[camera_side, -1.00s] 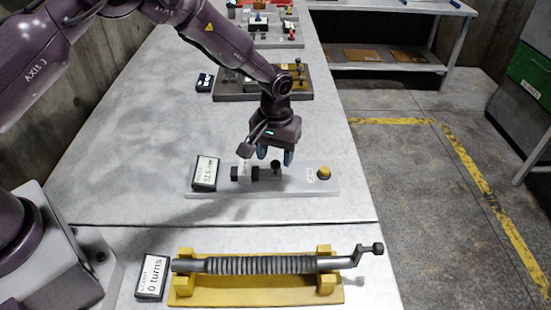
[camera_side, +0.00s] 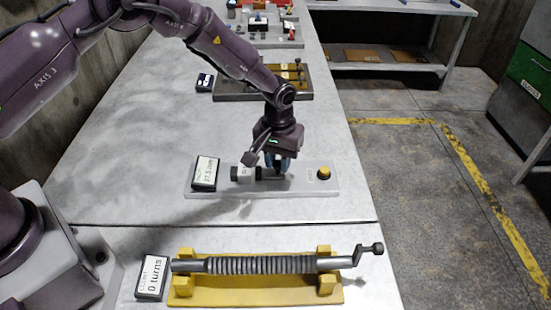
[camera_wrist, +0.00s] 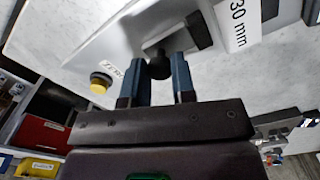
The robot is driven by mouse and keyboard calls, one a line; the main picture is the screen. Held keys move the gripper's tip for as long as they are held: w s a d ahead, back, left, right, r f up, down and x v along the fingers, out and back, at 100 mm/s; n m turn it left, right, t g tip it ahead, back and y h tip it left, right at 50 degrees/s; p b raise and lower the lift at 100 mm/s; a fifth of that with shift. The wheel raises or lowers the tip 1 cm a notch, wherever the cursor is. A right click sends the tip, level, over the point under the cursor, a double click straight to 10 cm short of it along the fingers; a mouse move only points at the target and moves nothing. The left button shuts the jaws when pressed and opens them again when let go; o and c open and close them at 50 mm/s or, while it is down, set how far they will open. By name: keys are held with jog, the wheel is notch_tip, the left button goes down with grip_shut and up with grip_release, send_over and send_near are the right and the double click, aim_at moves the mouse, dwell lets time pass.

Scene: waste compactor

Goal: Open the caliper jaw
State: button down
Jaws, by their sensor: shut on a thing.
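The caliper is a dark slide with a dark knob on a light grey base plate (camera_side: 310,189). A dark jaw block (camera_side: 236,174) stands at its left, next to a small white label. My gripper (camera_side: 279,167) is down over the slide. In the wrist view, its two blue fingers (camera_wrist: 157,82) are closed about the dark round knob (camera_wrist: 158,64), one on each side. A white tag there reads 30 mm (camera_wrist: 238,24). The caliper's display (camera_side: 204,173) stands at the plate's left end; its digits look like 37.5 mm but are small.
A yellow button (camera_side: 324,172) sits at the plate's right end. In front is a yellow stand (camera_side: 250,291) with a coiled shaft and crank, beside a counter display (camera_side: 152,277) reading 0 turns. Another fixture (camera_side: 235,96) stands behind. Bare tabletop (camera_side: 130,150) lies left of the caliper.

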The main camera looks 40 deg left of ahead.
jog(key=shift+w+d, duration=0.35)
jog(key=c, duration=0.9)
grip_release()
jog(key=shift+c, duration=0.2)
notch_tip(320, 180, up, 13)
